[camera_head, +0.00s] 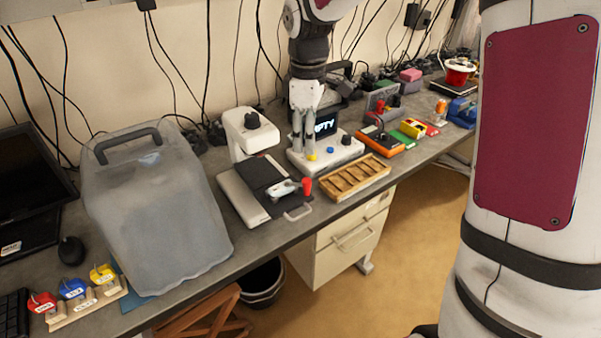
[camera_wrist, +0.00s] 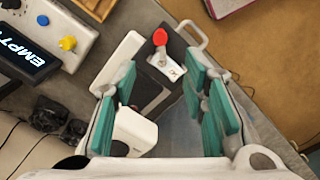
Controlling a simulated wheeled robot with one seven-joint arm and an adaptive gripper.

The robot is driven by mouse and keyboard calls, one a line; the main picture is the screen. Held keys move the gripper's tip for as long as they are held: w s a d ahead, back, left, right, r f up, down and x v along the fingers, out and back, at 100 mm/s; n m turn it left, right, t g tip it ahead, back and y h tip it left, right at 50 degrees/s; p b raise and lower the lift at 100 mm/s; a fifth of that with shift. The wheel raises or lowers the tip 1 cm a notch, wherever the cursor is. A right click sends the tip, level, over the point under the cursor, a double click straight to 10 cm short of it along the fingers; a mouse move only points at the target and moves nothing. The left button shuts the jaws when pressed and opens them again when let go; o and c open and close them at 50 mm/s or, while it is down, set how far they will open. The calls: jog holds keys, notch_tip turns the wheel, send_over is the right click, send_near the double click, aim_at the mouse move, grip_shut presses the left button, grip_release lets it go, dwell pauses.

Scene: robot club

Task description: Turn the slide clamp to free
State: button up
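My gripper (camera_head: 303,148) points down, above and behind the clamp, in front of the display box. In the wrist view my gripper (camera_wrist: 160,88) is open, green pads apart with nothing between them. The lever tip lies beyond the fingertips, apart from them.
The white device's head with a black knob (camera_head: 252,120) rises behind the plate. A display box (camera_head: 325,152) reading "EMPTY" and a wooden tray (camera_head: 354,177) stand to the right. A translucent covered case (camera_head: 155,205) stands left. A metal handle (camera_head: 298,212) juts near the bench's front edge.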

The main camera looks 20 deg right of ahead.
aim_at(307, 180)
notch_tip(307, 180, down, 13)
jog(key=shift+w+d+r+p, duration=0.1)
jog(key=shift+w+r+p, duration=0.05)
jog(key=shift+p, duration=0.7)
grip_shut()
